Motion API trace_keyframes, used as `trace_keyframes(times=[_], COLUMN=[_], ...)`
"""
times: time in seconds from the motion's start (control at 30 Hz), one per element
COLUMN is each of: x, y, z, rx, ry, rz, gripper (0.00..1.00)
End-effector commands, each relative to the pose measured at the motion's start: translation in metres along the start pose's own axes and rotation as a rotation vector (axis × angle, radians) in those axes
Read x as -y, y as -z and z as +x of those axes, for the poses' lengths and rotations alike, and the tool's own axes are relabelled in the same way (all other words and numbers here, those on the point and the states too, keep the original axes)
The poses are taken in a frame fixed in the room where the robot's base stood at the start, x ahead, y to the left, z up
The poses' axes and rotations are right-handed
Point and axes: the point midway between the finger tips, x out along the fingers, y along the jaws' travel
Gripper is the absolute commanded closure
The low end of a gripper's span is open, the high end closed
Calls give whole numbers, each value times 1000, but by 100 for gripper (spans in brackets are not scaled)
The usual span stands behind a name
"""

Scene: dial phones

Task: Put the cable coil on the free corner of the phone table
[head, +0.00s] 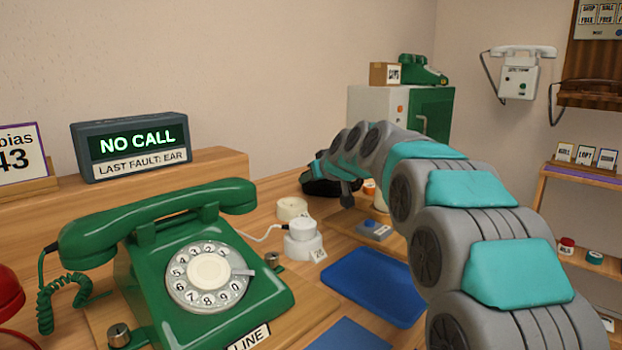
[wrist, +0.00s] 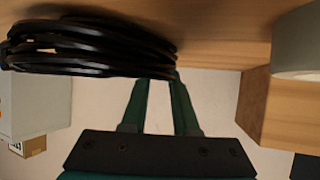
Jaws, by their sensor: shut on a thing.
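The black cable coil (head: 322,187) is partly hidden behind my arm at the far end of the wooden phone table (head: 272,192) in the head view. In the wrist view the coil (wrist: 90,48) fills the upper left as several stacked black loops. My gripper (wrist: 158,82) is shut on the coil's right end, with its two dark green fingers reaching up to the loops. The coil is close to a wooden surface (wrist: 225,25); I cannot tell whether it touches it. In the head view the fingers are hidden.
A green dial phone (head: 205,270) fills the near left, with a NO CALL display (head: 130,146) behind it. White round parts (head: 302,238), a blue tray (head: 372,285) and a grey box with a blue button (head: 373,230) lie right of it. A cabinet (head: 432,115) stands behind.

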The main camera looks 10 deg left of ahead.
Motion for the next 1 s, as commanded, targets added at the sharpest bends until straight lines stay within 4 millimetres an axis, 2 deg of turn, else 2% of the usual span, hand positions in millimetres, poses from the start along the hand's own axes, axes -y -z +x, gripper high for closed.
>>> trace_keyframes(times=[0.3,0.33,0.6,1.0], x=[0,0,0,0], y=[-2,-2,-1,3], z=[1,1,1,-2], rx=[-2,-2,-1,0], ry=[-1,-1,0,0], rz=[-1,-1,-1,-1], gripper=[100,70,42,42])
